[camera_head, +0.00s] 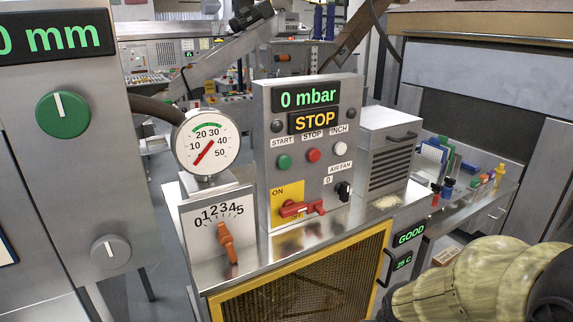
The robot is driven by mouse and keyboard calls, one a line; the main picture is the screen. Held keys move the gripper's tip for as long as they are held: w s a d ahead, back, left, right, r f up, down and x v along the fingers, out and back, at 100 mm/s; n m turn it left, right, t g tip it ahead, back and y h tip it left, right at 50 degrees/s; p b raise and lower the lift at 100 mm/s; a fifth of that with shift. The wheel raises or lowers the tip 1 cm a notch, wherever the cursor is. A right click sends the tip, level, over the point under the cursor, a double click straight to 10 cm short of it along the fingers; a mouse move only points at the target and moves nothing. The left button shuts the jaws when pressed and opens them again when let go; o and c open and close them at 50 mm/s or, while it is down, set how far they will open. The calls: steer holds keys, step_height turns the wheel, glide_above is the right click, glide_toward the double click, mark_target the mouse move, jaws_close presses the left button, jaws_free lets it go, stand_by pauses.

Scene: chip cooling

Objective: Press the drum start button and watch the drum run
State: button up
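The green START button (284,161) is on the upright grey control panel (329,205), left of the red STOP button (313,155) and the white INCH button (340,148). Nothing covers it. The panel's upper display (308,97) reads 0 mbar in green. The display below it (314,121) reads STOP in yellow. A yellow mesh guard (290,285) fronts the machine below; I cannot make out a drum behind it. Part of my arm, pale yellow and black, shows at the bottom right, well away from the button. My gripper is not visible.
A red switch (301,208) and a black AIR FAN knob (343,190) project below the buttons. A dial gauge (207,142) and an orange lever (227,243) stand left of the panel. A vented metal box (391,172) is at the right.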

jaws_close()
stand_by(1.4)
